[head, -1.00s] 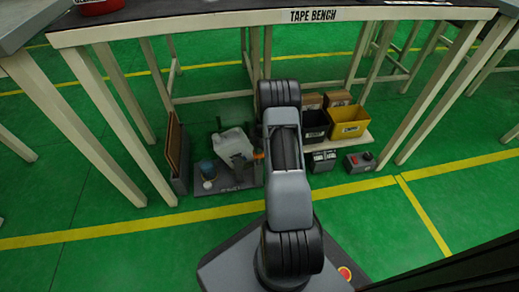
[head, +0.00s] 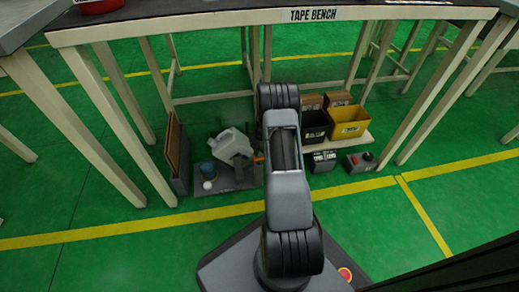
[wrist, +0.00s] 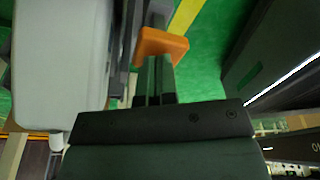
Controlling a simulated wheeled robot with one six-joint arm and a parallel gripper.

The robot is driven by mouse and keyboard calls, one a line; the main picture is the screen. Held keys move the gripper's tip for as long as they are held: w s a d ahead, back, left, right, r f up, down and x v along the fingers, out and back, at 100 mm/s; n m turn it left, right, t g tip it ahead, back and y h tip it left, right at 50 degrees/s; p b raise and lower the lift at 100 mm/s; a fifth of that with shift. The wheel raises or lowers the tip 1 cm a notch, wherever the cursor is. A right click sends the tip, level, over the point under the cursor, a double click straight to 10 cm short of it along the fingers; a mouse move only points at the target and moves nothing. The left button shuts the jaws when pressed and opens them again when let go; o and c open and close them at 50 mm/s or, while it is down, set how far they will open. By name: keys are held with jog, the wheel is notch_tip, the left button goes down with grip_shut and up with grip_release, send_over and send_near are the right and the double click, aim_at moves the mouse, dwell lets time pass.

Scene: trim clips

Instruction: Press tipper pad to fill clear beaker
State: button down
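The grey jug (head: 231,145) leans left in its tipper on a dark board under the tape bench. A small vessel with a bluish look (head: 206,168), apparently the beaker, stands left of the jug; its fill level is too small to tell. The orange tipper pad (head: 259,158) shows at the jug's right side, partly hidden by my arm. In the wrist view the pad (wrist: 162,45) lies at the tips of my gripper (wrist: 157,62), whose fingers are together with nothing between them. They appear to touch the pad. The jug (wrist: 60,65) fills the wrist view's left side.
A brown panel in a grey holder (head: 178,155) stands left of the board. Bench legs (head: 125,130) flank the space; green floor in front is clear.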

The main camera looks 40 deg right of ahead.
jog(key=shift+f, duration=1.2)
jog(key=shift+s+f, duration=0.1)
jog(key=shift+f, duration=0.9)
dwell(0.6)
notch_tip(320, 180, up, 13)
jog(key=p, duration=0.7)
dwell(0.6)
jog(key=shift+r, duration=0.1)
dwell(0.9)
